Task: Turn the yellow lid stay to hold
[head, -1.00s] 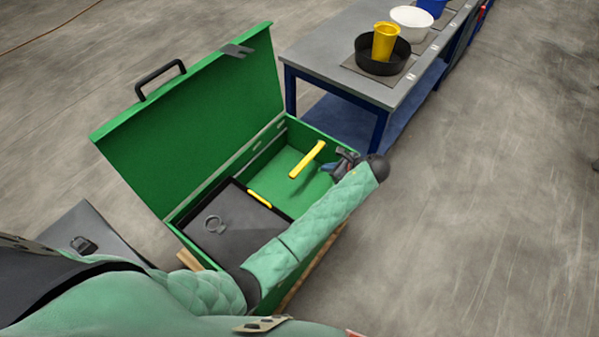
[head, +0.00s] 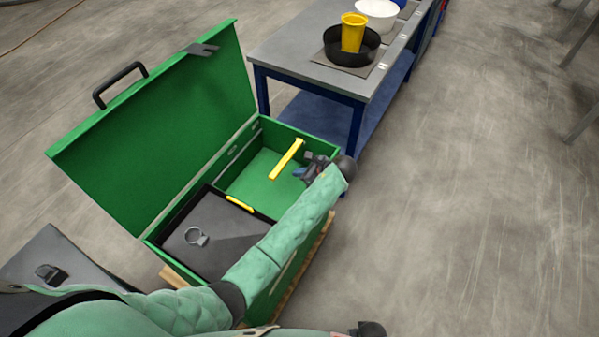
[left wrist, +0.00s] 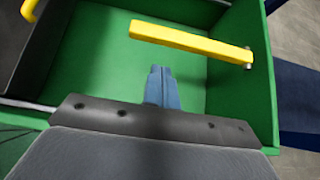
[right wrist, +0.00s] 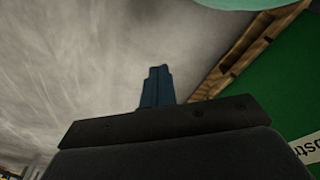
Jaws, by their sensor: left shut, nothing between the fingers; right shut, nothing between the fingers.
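The yellow lid stay (head: 287,158) is a flat bar in the right part of the open green chest (head: 262,178). In the left wrist view the stay (left wrist: 190,40) runs across the picture to a metal pivot pin (left wrist: 248,58) at the chest's wall; its other end is free. The green lid (head: 165,125) stands open, with a dark grey notched bracket (head: 203,49) near its upper right corner. My left gripper (head: 299,173) is shut and empty, close beside the stay; its fingers (left wrist: 161,88) also show below the bar, apart from it. My right gripper (right wrist: 157,86) is shut and empty, outside the chest.
A dark tray with a ring (head: 215,235) and a yellow strip (head: 239,204) fills the chest's left part. A workbench (head: 300,50) with a black pan and yellow cup (head: 353,32) stands behind. A grey case lies at left. The floor at right is clear.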

